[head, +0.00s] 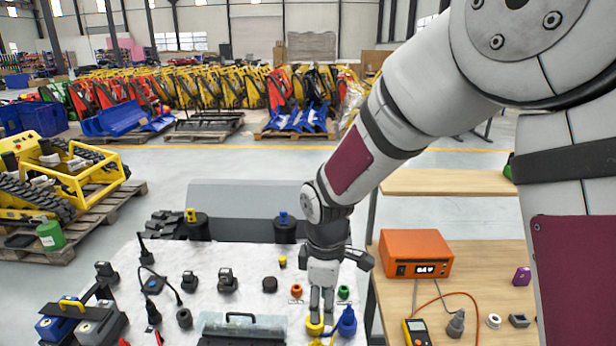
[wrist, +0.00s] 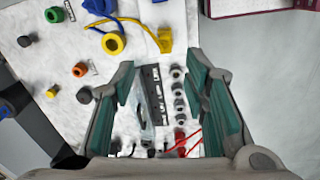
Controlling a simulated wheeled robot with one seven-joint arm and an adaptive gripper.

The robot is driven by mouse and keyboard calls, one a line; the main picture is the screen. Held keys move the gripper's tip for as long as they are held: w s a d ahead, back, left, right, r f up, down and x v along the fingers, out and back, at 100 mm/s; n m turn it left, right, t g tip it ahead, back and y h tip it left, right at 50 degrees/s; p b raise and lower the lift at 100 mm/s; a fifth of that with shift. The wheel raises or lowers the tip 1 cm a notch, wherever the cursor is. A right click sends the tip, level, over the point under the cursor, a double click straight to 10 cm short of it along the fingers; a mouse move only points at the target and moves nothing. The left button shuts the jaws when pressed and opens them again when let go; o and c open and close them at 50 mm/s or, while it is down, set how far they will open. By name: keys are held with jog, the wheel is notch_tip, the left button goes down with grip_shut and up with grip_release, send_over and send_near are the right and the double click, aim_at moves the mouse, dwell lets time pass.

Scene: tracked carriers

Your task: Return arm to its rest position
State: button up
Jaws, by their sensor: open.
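My gripper (head: 321,305) hangs fingers-down over the right part of the white table (head: 225,262), and its arm reaches in from the upper right. In the wrist view my gripper (wrist: 164,80) has its two green-padded fingers wide apart, with nothing held between them. Below and between them lie a dark strip (wrist: 153,82) and several small round parts (wrist: 179,90). A yellow ring (wrist: 113,43) with a yellow strap lies beyond the left finger. In the head view my fingertips overlap the yellow ring (head: 314,327); I cannot tell their height above it.
A blue part (head: 347,322), an orange ring (head: 296,290) and a green ring (head: 344,292) lie close around my gripper. A clear-lidded case (head: 243,328) stands left. An orange instrument (head: 414,252) and a yellow meter (head: 417,332) occupy the wooden bench (head: 480,262) at right.

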jog(key=s+d+r+m+t, duration=0.1)
jog(key=s+d+r+m, duration=0.25)
jog(key=d+r, duration=0.45)
jog(key=s+d+r+m+t, duration=0.2)
jog(key=s+d+r+m, duration=0.2)
jog(key=s+r+m, duration=0.2)
jog(key=s+d+r+m+t, duration=0.2)
jog(key=s+r+m, duration=0.4)
jog(key=s, duration=0.4)
jog(key=shift+d+r, duration=0.35)
jog(key=shift+d, duration=0.5)
jog(key=shift+s+a, duration=0.1)
